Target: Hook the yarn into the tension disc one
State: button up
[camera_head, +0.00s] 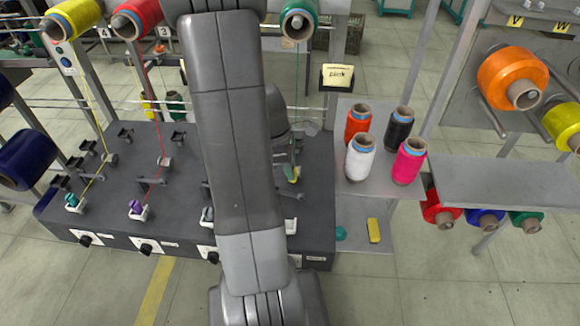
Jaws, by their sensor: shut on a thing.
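The winding bench (110,200) has a dark sloped top. Its tension discs are small grey fittings, such as one on the red line (164,161) and one on the yellow line (111,160). A green yarn bobbin (299,20) hangs at the top centre. My gripper (292,173) is partly hidden behind my arm, low over the bench's right part. It is shut on what seems to be the yarn, too thin to make out clearly. The disc nearest it is hidden by my arm.
A side shelf (350,182) holds orange, black, white and pink cones. A yellow block (374,230) lies on the lower shelf. A rack (500,182) with large bobbins stands at right. A sign (338,76) stands behind the bench. Floor is clear at front right.

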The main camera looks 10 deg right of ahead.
jog(key=shift+s+a+r+p, duration=0.1)
jog(key=shift+s+r+p, duration=0.05)
jog(key=shift+r+p, duration=0.6)
jog(key=shift+s+r+p, duration=0.15)
jog(key=shift+r+p, duration=0.35)
jog(key=shift+r, duration=0.45)
jog(key=shift+f, duration=0.1)
